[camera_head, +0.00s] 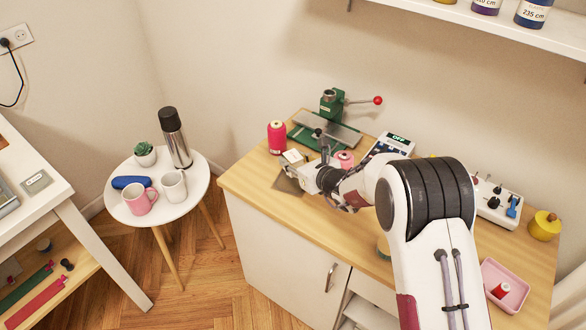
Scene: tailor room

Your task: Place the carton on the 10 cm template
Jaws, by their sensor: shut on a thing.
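A small white carton (292,156) is at the left end of the wooden counter, at the tip of my gripper (302,167). My gripper is shut on it; the arm reaches in from the right, and the fingers are small and partly hidden. A flat grey-brown plate (285,184), which looks like a template, lies on the counter just below the carton in the picture. No size marking on it can be read. I cannot tell whether the carton touches the plate or hangs above it.
A pink-red thread spool (277,137) stands close behind the carton. A green press (330,104) with a red-knobbed lever stands at the back. A pink spool (344,160) and a device reading OFF (391,143) are to the right. The counter's left edge is near.

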